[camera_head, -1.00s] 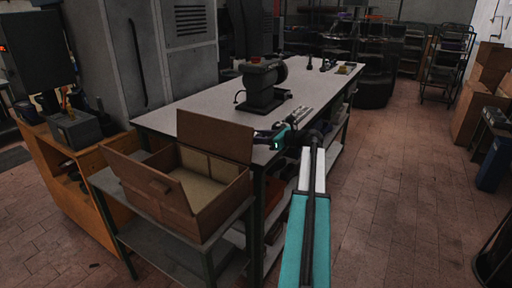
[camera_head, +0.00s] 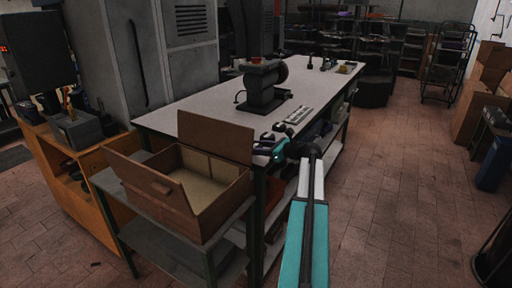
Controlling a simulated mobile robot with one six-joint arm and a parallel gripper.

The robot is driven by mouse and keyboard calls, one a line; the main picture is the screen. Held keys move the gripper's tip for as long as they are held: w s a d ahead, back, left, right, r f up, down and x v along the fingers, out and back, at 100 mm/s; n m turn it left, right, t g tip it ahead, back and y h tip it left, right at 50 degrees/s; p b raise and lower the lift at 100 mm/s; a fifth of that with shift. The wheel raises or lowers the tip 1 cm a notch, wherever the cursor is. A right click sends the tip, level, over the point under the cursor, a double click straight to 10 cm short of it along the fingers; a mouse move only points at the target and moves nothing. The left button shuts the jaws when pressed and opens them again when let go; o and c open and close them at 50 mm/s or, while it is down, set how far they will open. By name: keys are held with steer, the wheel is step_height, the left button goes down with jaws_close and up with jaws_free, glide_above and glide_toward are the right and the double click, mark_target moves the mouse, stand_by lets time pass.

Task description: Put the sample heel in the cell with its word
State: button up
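My gripper (camera_head: 262,148) is at the front right corner of the grey-topped workbench (camera_head: 190,122), just right of the raised lid of an open brown box. It is small and dark here, and I cannot tell whether its fingers are open or shut or hold anything. A pale strip with dark marks (camera_head: 298,115) lies on the bench beyond my gripper; I cannot tell whether it has cells or words. A small dark thing (camera_head: 279,127) lies near it, too small to name. I cannot make out the sample heel.
The open brown box (camera_head: 182,222) stands on a low shelf stand at the bench's near end, its inside pale and seemingly empty. A dark machine (camera_head: 265,84) stands mid-bench. An orange cabinet (camera_head: 75,190) is at left.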

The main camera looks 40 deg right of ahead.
steer(key=shift+f, duration=0.1)
steer(key=o, duration=1.1)
steer(key=shift+c, duration=0.2)
steer(key=shift+f+b, duration=0.2)
steer(key=shift+b, duration=0.35)
steer(key=b+v, duration=0.1)
steer(key=v, duration=1.3)
steer(key=shift+b, duration=0.3)
steer(key=shift+a, duration=0.1)
